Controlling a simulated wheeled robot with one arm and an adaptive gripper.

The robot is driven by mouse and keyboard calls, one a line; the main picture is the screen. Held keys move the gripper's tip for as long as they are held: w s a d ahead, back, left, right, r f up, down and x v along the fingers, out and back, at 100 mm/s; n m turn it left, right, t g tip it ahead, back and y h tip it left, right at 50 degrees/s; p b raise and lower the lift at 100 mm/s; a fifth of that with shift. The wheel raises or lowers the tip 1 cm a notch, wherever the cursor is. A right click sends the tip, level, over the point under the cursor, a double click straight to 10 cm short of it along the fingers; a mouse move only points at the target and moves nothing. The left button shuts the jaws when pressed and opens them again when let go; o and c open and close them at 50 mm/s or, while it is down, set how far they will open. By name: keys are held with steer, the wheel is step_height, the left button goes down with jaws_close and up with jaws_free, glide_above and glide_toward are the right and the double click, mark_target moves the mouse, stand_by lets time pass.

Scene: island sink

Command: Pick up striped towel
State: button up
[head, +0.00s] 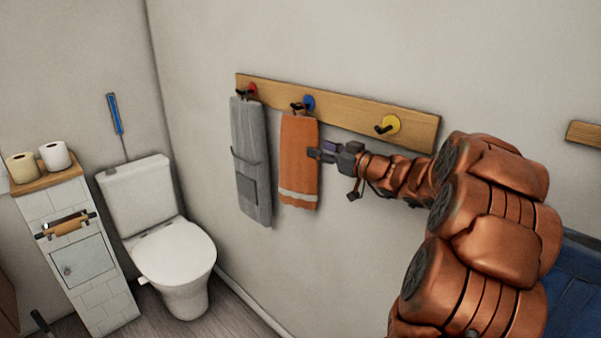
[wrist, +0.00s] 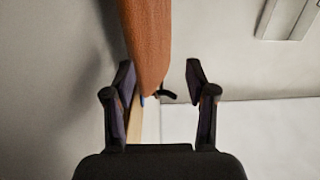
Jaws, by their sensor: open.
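The striped towel (head: 298,165) is orange with a pale band near its lower end. It hangs from the blue hook (head: 308,103) on a wooden rail (head: 355,108). My gripper (head: 318,153) is at the right edge of the towel in the head view, at its upper half. In the wrist view the towel (wrist: 148,45) reaches down from the top, and its near edge lies between the open fingers of my gripper (wrist: 160,82). Both fingers look apart from the cloth there. In the head view I cannot tell whether a finger touches it.
A grey towel (head: 250,160) hangs close on the left from the red hook. The wall lies right behind the towels. A toilet (head: 175,250) and a narrow cabinet (head: 85,260) stand at the left.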

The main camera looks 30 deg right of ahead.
mark_target(303, 142)
steer(key=shift+d+p+x, duration=0.1)
steer(key=shift+p+x, duration=0.8)
steer(key=shift+x, duration=1.05)
steer(key=shift+d+p+x, duration=0.15)
steer(key=shift+p+x, duration=0.7)
steer(key=shift+x, duration=1.05)
steer(key=shift+c, duration=0.3)
jaws_close()
